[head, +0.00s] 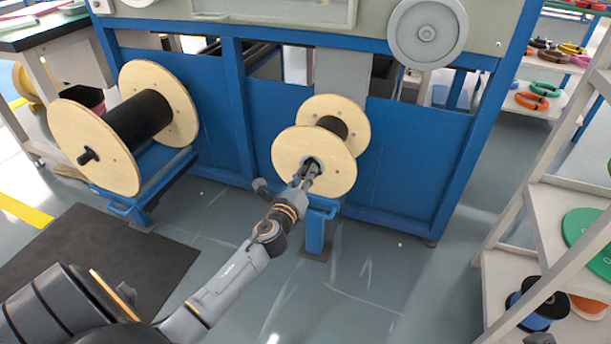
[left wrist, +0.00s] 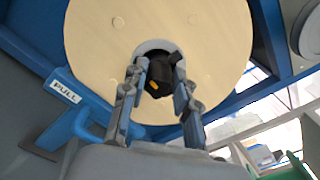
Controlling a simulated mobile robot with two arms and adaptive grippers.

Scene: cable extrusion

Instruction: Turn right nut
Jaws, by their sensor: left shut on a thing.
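The right nut (left wrist: 158,80) is a dark piece at the centre hole of the smaller wooden spool (head: 302,158). In the left wrist view it lies between my left gripper's fingers (left wrist: 160,86), against the round face of that spool (left wrist: 100,40). My left gripper (head: 310,170) reaches the hub from the front and is shut on the nut. The fingers hide part of the nut and the shaft.
A larger spool with a black core (head: 140,122) stands to the left on a blue stand. The blue machine frame (head: 420,150) rises behind. A blue handle marked PULL (left wrist: 85,122) is left of the gripper. A shelf (head: 535,205) with coils stands at right.

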